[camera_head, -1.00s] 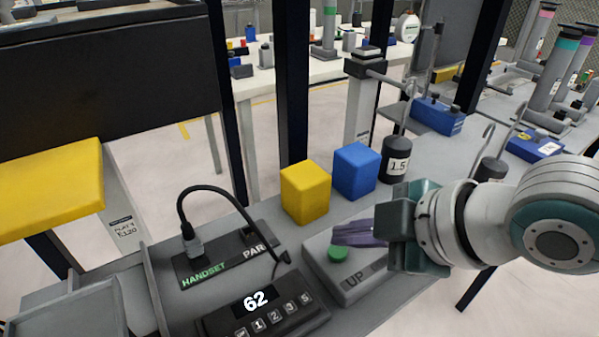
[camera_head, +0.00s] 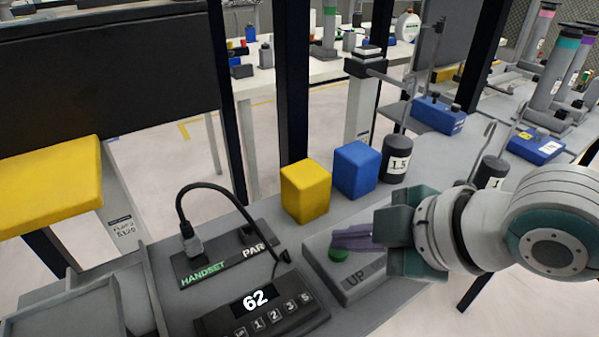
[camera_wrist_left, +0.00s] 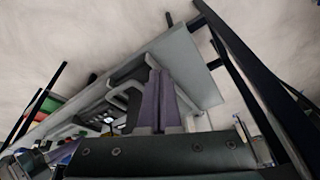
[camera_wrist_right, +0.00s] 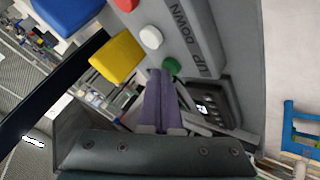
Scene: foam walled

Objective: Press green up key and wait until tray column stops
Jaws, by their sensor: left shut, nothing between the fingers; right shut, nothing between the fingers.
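The green UP key (camera_head: 338,256) sits on a grey key box (camera_head: 352,284) on the bench. It also shows in the right wrist view (camera_wrist_right: 171,67), beside the fingertips. My right gripper (camera_head: 336,240) is shut and empty, its purple fingers reaching in from the right over the back edge of the key. I cannot tell whether they touch it. A handset (camera_head: 262,311) with a display reading 62 lies left of the key box. A grey post with a small platform (camera_head: 361,65) stands behind. My left gripper (camera_wrist_left: 160,98) shows only in its wrist view, shut and empty.
A yellow block (camera_head: 305,191) and a blue block (camera_head: 356,170) stand behind the key box, with a dark weight (camera_head: 396,158) beside them. A cable (camera_head: 218,190) arches left of the key. A yellow-topped platform (camera_head: 45,188) stands at left.

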